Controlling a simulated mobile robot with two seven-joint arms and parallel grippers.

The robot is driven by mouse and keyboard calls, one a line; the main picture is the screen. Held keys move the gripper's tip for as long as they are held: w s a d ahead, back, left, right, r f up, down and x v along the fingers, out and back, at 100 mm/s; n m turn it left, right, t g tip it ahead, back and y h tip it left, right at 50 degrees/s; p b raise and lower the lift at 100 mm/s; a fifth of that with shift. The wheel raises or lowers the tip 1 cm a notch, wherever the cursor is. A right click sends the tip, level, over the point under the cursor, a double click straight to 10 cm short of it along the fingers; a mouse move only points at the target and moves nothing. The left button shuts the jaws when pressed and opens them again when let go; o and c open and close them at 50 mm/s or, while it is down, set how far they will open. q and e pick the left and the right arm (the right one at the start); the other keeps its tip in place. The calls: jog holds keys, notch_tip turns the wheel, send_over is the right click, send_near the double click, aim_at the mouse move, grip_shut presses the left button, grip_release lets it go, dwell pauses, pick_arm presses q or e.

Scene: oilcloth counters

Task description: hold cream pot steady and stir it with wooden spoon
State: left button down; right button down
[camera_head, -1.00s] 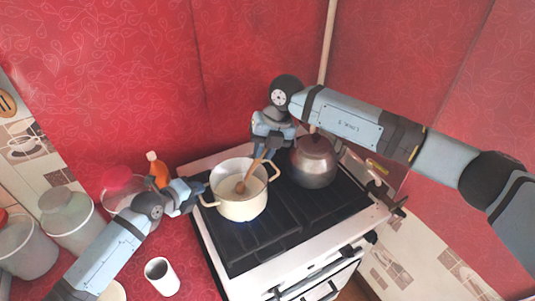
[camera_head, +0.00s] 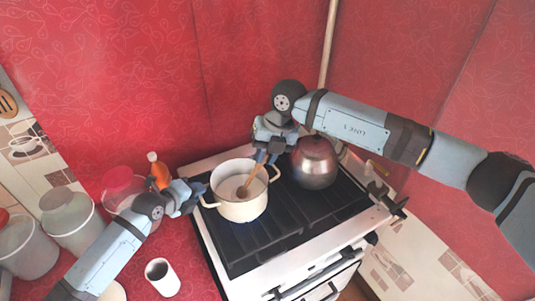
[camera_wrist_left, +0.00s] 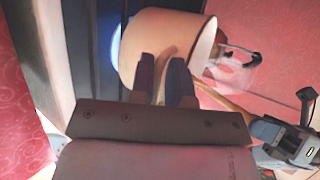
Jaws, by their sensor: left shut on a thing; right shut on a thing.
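The cream pot (camera_head: 242,209) stands upright on the black stove top, with a loop handle on each side. My left gripper (camera_head: 203,191) is shut on the pot's left handle; the left wrist view shows its fingers (camera_wrist_left: 162,78) against the cream pot (camera_wrist_left: 165,40). The wooden spoon (camera_head: 247,183) leans in the pot with its lower end inside. My right gripper (camera_head: 264,157) is shut on the spoon's upper end, above the pot's back rim. In the left wrist view the spoon's shaft (camera_wrist_left: 222,101) runs from the pot toward my right gripper (camera_wrist_left: 275,140).
A dark metal kettle (camera_head: 315,164) stands right of the pot, close to my right arm. An orange bottle (camera_head: 158,172), a red-lidded jar (camera_head: 118,182), and a white cup (camera_head: 161,277) are on the red counter at left. Grey canisters (camera_head: 68,215) stand farther left.

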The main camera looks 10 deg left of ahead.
pick_arm(q)
jog(key=shift+s+f, duration=0.15)
jog(key=shift+f, duration=0.3)
pick_arm(e)
jog(key=s+d+r, duration=0.2)
jog(key=d+r, duration=0.2)
jog(key=r, duration=0.7)
dwell(0.4)
jog(key=shift+s+d, duration=0.1)
dwell(0.6)
notch_tip(320, 180, up, 5)
jog(key=shift+r, duration=0.1)
dwell(0.5)
dwell(0.6)
